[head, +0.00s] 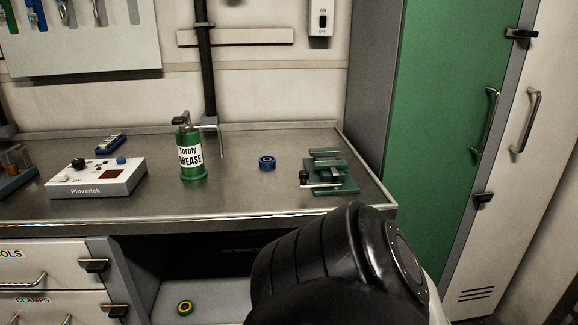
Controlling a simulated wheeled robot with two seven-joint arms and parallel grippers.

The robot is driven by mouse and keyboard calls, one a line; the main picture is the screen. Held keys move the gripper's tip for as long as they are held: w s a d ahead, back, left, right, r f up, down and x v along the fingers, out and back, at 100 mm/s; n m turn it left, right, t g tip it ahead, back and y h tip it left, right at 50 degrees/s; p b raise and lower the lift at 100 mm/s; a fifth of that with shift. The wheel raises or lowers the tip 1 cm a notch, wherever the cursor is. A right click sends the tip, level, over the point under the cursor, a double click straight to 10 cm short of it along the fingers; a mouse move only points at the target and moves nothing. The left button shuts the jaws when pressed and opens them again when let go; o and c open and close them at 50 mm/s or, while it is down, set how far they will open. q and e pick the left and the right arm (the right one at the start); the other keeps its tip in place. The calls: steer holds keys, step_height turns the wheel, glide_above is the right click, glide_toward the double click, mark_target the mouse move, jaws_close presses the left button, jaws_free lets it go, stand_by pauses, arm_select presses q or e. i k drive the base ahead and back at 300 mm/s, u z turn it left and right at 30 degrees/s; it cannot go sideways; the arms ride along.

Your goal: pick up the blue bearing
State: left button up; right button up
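The blue bearing (267,163) lies flat on the metal workbench (232,197), between the green grease can and the green vise. It is a small blue ring with a dark centre, and nothing touches it. My dark arm link fills the lower middle of the head view, in front of the bench edge. Neither of my grippers shows in this view.
A green grease can (191,155) stands left of the bearing, and a green vise (329,172) sits right. A white Plovertek box (97,178) is further left. A green cabinet door (445,100) stands right.

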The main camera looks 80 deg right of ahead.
mark_target(267, 161)
steer(key=k, duration=0.75)
steer(key=z, duration=0.85)
